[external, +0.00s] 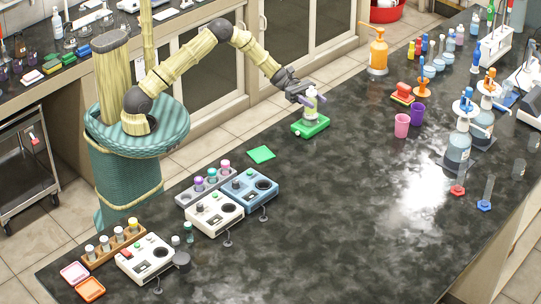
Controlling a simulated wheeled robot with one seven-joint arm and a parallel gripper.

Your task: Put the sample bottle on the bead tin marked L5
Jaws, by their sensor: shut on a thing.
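No L5 mark is readable at this size, so I cannot tell which thing is the bead tin.
A flat green square (261,155) lies left of the gripper. Grey (208,182) and wooden (114,245) vial racks stand near white (214,214) and blue (249,189) devices. Pink (401,126) and purple (417,114) cups stand right. The bench's middle is clear.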

